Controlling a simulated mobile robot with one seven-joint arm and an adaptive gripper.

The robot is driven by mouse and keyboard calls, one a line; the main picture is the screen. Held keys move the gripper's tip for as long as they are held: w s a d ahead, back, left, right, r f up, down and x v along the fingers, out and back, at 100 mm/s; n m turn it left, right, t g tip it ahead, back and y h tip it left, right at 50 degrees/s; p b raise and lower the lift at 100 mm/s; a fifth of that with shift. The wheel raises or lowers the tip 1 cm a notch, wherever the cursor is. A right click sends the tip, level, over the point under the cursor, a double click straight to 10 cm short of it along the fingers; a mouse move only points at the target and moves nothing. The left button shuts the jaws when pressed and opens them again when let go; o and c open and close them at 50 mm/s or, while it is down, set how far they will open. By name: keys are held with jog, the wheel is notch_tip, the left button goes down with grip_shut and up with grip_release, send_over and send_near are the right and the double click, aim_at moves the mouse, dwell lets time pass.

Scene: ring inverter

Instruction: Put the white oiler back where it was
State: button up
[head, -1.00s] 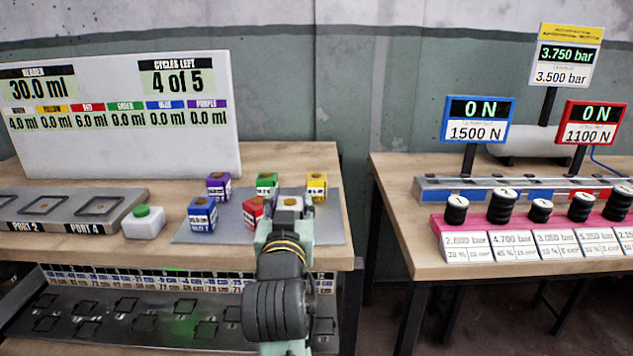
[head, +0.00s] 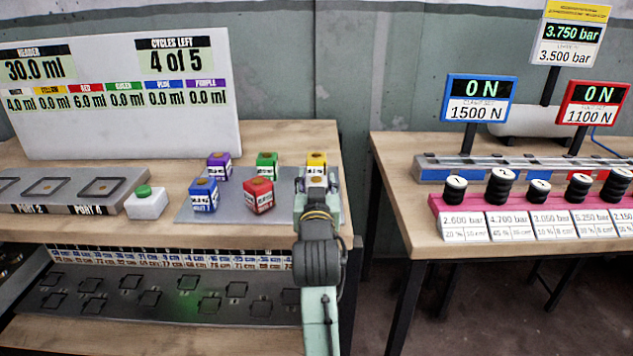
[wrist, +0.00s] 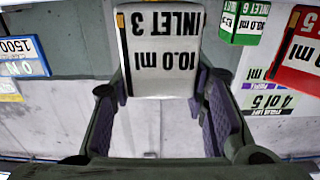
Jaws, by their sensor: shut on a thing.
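The white oiler (wrist: 161,52) is between the two fingers of my gripper (wrist: 162,95) in the wrist view, its label reading INLET 3, 10.0 ml upside down. My gripper is shut on it. In the head view my gripper (head: 317,184) is at the right edge of the grey plate (head: 232,211), in front of the yellow oiler (head: 316,159). The white oiler is mostly hidden there by my fingers. I cannot tell its height above the plate.
Red (head: 258,195), blue (head: 203,195), green (head: 266,166) and purple (head: 218,166) oilers stand on the plate, left of my gripper. A green-button box (head: 146,202) and the port tray (head: 125,201) are farther left. The right table (head: 410,215) stands across a gap.

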jog(key=shift+f, duration=0.15)
jog(key=o, duration=1.2)
